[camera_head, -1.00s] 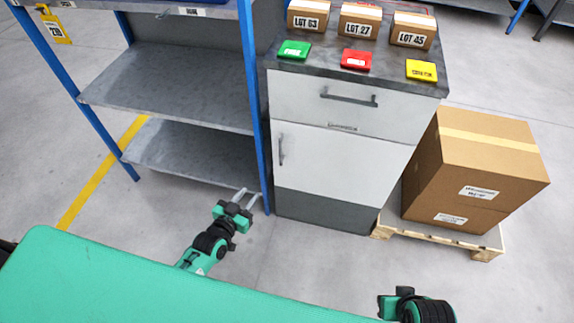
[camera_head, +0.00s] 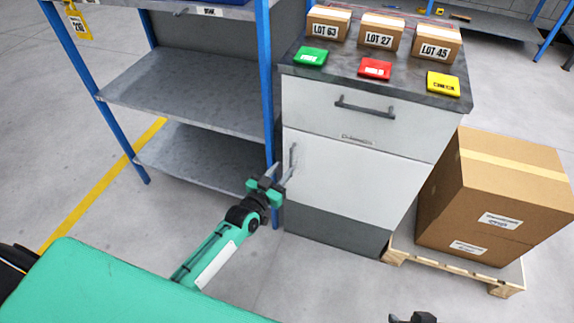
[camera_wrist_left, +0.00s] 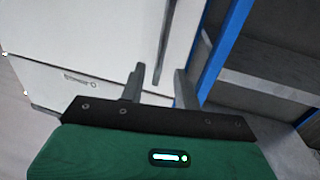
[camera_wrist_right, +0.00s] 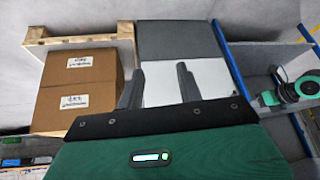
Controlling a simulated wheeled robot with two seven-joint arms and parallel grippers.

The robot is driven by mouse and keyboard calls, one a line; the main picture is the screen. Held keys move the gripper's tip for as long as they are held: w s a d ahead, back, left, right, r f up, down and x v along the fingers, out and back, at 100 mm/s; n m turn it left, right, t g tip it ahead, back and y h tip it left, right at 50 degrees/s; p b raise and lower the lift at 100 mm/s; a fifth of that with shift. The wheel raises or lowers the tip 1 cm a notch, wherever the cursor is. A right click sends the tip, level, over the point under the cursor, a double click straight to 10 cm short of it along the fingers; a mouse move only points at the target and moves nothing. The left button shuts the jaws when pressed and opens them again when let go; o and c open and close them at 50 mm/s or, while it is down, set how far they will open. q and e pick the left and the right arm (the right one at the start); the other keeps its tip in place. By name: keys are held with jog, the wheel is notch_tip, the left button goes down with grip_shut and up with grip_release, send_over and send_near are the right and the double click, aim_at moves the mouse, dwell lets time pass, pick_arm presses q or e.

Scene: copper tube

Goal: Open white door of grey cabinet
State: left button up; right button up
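The grey cabinet (camera_head: 340,224) has a white door (camera_head: 355,180) below a white drawer (camera_head: 370,114). The door looks shut, with a dark vertical handle (camera_head: 293,155) near its left edge. My left gripper (camera_head: 284,177) is open in front of the door's left side, just below the handle in the head view. The left wrist view shows its two fingers (camera_wrist_left: 158,84) apart and empty, with the handle (camera_wrist_left: 166,45) beyond them. My right gripper (camera_wrist_right: 160,84) is open and empty in the right wrist view, facing the cabinet from further off. Only its top shows at the head view's bottom edge.
A blue-posted shelf rack (camera_head: 185,85) stands close on the cabinet's left. A cardboard box (camera_head: 495,200) on a wooden pallet (camera_head: 510,275) stands on the right. Small boxes and coloured cards lie on the cabinet top. The floor in front is clear.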

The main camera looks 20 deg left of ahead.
pick_arm(q)
jog(key=shift+x, duration=1.9)
grip_shut()
